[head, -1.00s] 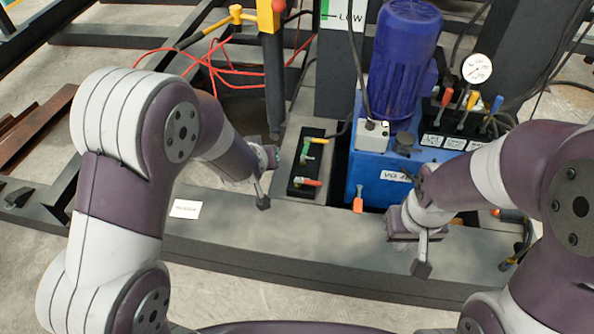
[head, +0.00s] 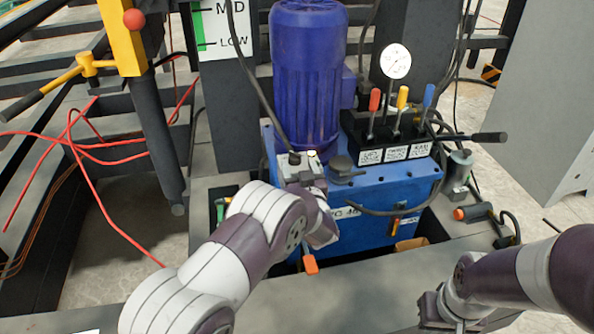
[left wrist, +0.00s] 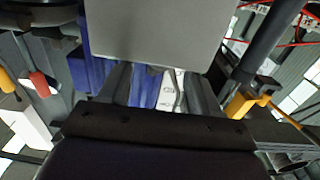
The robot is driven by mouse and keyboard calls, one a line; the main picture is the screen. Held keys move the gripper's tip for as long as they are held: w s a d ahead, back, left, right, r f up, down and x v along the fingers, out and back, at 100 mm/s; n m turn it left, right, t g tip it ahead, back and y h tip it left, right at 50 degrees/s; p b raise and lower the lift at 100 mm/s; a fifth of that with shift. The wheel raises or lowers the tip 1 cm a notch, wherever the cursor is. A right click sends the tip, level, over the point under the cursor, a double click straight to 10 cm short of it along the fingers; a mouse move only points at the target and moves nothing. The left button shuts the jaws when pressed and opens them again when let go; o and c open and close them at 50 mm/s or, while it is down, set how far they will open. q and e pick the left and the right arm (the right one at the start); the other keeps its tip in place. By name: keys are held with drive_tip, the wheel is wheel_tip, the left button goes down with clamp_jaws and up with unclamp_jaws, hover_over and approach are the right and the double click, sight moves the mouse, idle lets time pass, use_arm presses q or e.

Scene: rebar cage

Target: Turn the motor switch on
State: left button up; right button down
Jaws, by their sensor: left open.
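The blue motor (head: 308,85) stands upright on the blue pump unit (head: 385,190).
Red, yellow and blue levers (head: 402,98) and a round gauge (head: 396,61) stand right of the motor. A yellow post (head: 122,35) and red cables (head: 90,150) are at the left. A grey cabinet (head: 545,100) is at the far right.

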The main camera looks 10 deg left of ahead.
sight(295, 157)
use_arm(q)
drive_tip(key=shift+x, duration=1.1)
drive_tip(key=c, duration=1)
drive_tip(key=shift+c, duration=0.2)
